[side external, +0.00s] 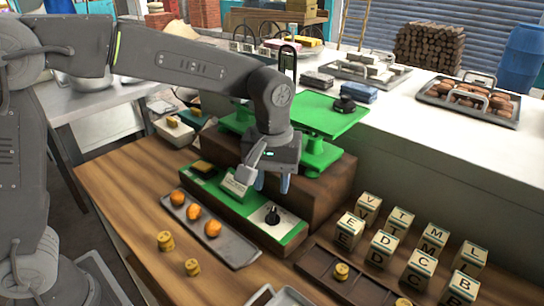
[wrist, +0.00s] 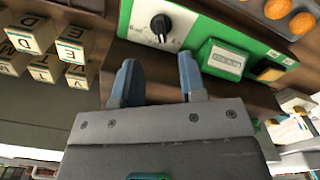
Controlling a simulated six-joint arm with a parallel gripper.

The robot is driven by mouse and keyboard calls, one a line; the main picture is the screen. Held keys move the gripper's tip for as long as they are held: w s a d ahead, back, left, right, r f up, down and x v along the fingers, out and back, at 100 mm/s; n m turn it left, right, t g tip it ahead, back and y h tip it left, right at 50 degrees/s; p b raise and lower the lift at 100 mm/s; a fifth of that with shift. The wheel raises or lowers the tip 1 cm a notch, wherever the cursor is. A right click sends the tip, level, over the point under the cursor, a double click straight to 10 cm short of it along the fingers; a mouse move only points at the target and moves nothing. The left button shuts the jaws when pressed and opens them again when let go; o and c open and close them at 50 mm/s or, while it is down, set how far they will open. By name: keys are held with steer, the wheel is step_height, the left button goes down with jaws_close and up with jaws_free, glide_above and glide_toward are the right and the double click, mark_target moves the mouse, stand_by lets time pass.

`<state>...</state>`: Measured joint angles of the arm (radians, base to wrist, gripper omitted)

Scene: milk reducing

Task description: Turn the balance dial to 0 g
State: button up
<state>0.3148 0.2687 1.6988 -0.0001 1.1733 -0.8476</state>
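The balance is green, with flat pans (side external: 325,115) on a brown wooden block. Its front panel (side external: 210,185) is a green strip with a small display (side external: 236,186) and a black dial (side external: 272,216) on a white plate. In the wrist view the dial (wrist: 161,25) is at the top centre, left of the display (wrist: 226,60). The dial's exact setting is too small to read. My gripper (side external: 271,183) hangs above the panel, behind the dial and right of the display. Its blue fingers (wrist: 160,80) are apart with nothing between them, and they do not touch the dial.
A metal tray with orange fruits (side external: 213,229) lies in front of the panel. Letter blocks (side external: 382,249) and a compartment tray (side external: 318,262) stand to the right. Brass weights (side external: 166,240) sit on the wooden table. A white counter (side external: 420,140) is behind.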

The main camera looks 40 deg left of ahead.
step_height(320, 180, up, 6)
steer(key=shift+f, duration=0.15)
steer(key=shift+o, duration=1)
steer(key=shift+a+m, duration=0.1)
steer(key=shift+m, duration=0.2)
steer(key=m+t+h, duration=0.2)
steer(key=m+h, duration=0.2)
steer(key=m, duration=1.3)
glide_toward(273, 212)
steer(key=x, duration=0.9)
